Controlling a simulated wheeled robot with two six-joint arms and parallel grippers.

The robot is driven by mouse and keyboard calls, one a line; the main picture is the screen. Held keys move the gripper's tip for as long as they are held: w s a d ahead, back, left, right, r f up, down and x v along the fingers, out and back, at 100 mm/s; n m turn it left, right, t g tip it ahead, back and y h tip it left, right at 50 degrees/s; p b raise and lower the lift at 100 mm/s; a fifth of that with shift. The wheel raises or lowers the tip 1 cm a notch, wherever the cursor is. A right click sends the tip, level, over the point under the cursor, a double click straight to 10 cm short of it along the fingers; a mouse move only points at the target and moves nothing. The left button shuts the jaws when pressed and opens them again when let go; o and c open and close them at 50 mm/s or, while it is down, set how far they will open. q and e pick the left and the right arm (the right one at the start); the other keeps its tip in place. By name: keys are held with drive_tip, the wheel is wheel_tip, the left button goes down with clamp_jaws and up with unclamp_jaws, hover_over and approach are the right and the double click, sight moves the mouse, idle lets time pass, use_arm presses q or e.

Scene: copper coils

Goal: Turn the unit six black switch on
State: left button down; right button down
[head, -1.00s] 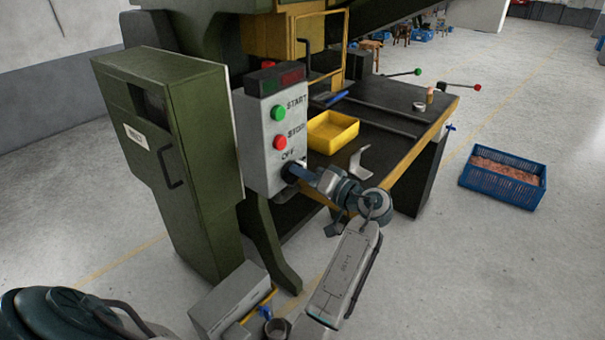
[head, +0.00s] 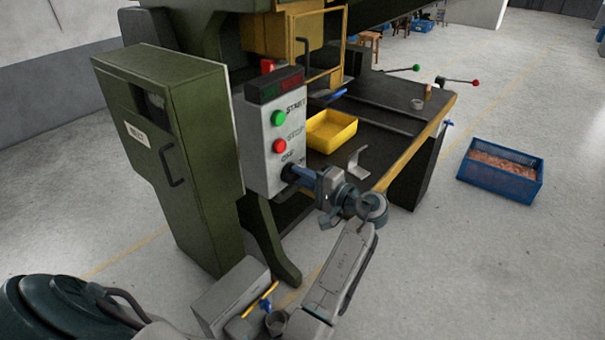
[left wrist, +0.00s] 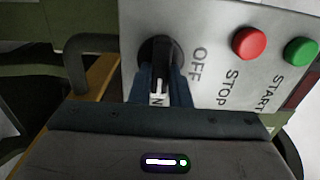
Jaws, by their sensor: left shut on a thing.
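The black switch (left wrist: 161,55) sits on the grey control panel (left wrist: 215,30) next to the OFF label. It lies lengthwise up and down in the left wrist view, with its lower end by a partly covered label ending in N. My left gripper (left wrist: 160,88) is shut on the switch, one finger on each side. In the head view my left gripper (head: 292,174) is at the lower part of the control box (head: 256,150), and its fingers hide most of the switch. My right gripper is not in view.
A green START button (head: 278,118) and a red STOP button (head: 279,146) are above the switch. A green cabinet (head: 190,190) stands left. A yellow bin (head: 345,122) is on the press table behind. A blue crate (head: 490,185) stands on the open floor at right.

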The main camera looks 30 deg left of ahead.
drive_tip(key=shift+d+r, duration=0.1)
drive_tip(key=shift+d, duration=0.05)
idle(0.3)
use_arm(q)
drive_tip(key=c, duration=1.4)
unclamp_jaws()
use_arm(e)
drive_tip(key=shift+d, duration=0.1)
use_arm(q)
drive_tip(key=shift+o, duration=0.2)
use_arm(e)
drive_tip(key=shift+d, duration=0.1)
